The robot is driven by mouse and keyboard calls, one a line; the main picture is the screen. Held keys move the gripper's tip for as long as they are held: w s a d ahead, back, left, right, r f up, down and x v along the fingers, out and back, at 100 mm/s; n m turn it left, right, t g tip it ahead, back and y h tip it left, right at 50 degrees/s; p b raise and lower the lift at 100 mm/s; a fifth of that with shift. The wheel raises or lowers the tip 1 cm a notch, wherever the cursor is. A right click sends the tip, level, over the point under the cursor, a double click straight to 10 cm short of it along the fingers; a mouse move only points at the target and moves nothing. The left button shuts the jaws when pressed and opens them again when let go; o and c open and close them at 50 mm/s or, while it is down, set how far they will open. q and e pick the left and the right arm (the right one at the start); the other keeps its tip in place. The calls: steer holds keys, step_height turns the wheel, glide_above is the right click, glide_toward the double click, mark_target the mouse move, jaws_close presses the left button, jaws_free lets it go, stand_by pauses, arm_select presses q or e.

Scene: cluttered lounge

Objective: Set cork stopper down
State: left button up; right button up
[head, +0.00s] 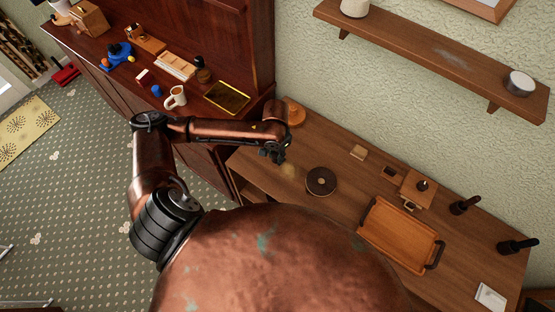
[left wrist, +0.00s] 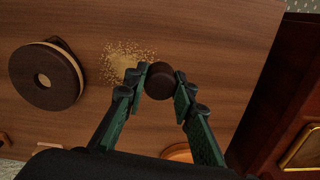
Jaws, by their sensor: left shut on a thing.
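In the left wrist view a small dark brown round piece, which I take for the cork stopper (left wrist: 159,84), sits between the two green-and-black fingertips of my left gripper (left wrist: 161,80). The fingers are closed against its sides. Below it is the brown wooden table (left wrist: 210,30); whether the stopper touches the wood I cannot tell. In the head view my left gripper (head: 273,153) is over the left end of the table (head: 345,136), and the stopper is too small to make out there. My right gripper is not in view.
A crumbly tan patch (left wrist: 124,60) lies beside the gripper. A dark round disc (head: 321,181) with a pale centre is nearby. An orange-brown round piece (head: 294,113) lies behind. A wooden tray (head: 399,233) stands further right.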

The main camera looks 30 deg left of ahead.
arm_select(q)
steer(key=shift+w+f, duration=0.35)
steer(key=shift+f, duration=0.1)
step_height(320, 180, down, 3)
steer(key=shift+a+f, duration=0.1)
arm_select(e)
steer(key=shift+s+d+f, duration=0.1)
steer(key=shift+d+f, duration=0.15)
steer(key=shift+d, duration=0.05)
arm_select(q)
steer(key=shift+f, duration=0.1)
steer(key=o, duration=0.9)
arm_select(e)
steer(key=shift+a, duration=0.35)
